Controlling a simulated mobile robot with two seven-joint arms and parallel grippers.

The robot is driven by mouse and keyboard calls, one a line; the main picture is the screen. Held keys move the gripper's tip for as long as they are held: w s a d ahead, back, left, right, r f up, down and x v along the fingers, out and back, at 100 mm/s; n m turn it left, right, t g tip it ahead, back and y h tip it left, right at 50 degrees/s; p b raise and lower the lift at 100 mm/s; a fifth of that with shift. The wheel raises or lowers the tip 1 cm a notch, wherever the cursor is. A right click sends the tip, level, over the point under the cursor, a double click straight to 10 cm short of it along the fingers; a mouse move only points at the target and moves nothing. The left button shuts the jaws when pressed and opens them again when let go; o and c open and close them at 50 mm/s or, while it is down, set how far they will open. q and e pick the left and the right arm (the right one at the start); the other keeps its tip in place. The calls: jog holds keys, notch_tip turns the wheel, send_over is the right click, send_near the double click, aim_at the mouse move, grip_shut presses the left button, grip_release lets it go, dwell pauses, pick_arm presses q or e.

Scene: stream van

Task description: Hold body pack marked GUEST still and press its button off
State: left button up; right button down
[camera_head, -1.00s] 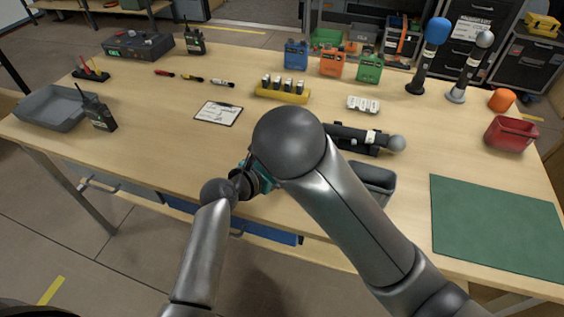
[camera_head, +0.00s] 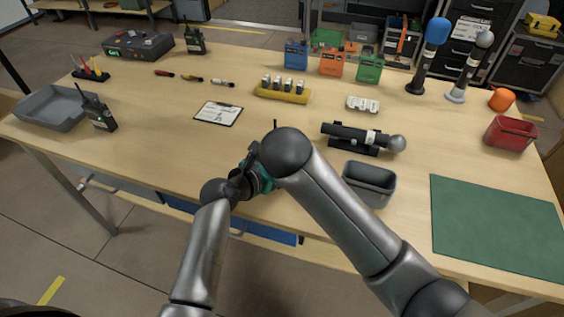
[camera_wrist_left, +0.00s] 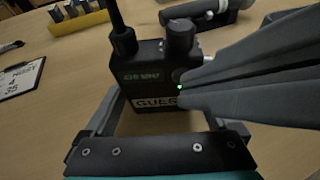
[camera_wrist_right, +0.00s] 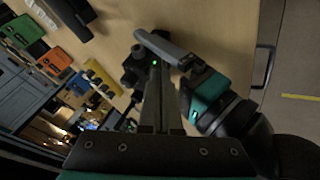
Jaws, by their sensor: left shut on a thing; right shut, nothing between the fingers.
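The black body pack marked GUEST (camera_wrist_left: 150,75) stands upright in the left wrist view, with an antenna, a knob and a lit green light. My left gripper (camera_wrist_left: 152,112) is shut on it, a finger at each side. My right gripper's shut, empty fingers come in from the right, with tips close to the green light; I cannot tell whether they touch. In the right wrist view my right gripper (camera_wrist_right: 162,80) points at the pack (camera_wrist_right: 138,66), and the green light shows by the tips. In the head view my arms mostly hide the pack.
A clipboard (camera_head: 218,113) lies left of the grippers. A grey open bin (camera_head: 369,183) and a handheld microphone on a cradle (camera_head: 355,136) are to the right. A yellow battery holder (camera_head: 282,96) stands behind. A green mat (camera_head: 495,226) lies at the right.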

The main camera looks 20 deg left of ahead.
jog(key=shift+w+f, duration=0.1)
jog(key=shift+f, duration=0.05)
jog(key=shift+w+d, duration=0.2)
jog(key=shift+w, duration=0.25)
jog(key=shift+w+d, duration=0.2)
jog(key=shift+w, duration=0.25)
pick_arm(q)
jog(key=shift+s, duration=0.1)
jog(key=shift+a+f, duration=0.1)
pick_arm(e)
jog(key=a+v, duration=0.1)
jog(key=v, duration=0.7)
jog(key=shift+s+d, duration=0.25)
jog(key=shift+s, duration=0.1)
